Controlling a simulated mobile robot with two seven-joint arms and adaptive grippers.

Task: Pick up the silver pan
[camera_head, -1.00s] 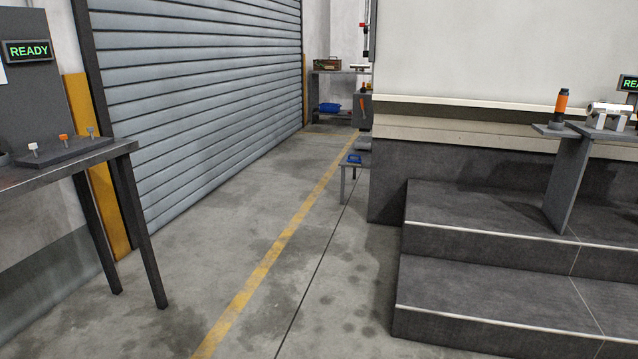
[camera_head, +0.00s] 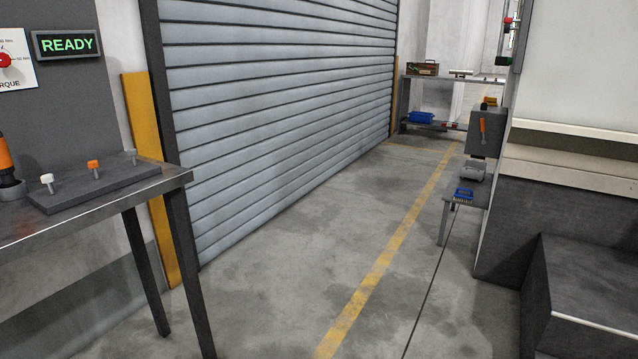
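I cannot make out a silver pan for certain in the head view. A grey rounded object (camera_head: 473,171) sits on the low table beside the platform, but it is too small to tell what it is. A flat pale item (camera_head: 461,73) lies on the far bench, also too small to tell. Neither of my grippers is in view.
A metal table (camera_head: 100,211) with a pegged block (camera_head: 95,187) stands close at left. The low table (camera_head: 447,212) holds a blue tray (camera_head: 463,195). A dark step (camera_head: 590,280) is at right. Floor with a yellow line (camera_head: 385,255) is clear between, towards the far bench (camera_head: 404,100).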

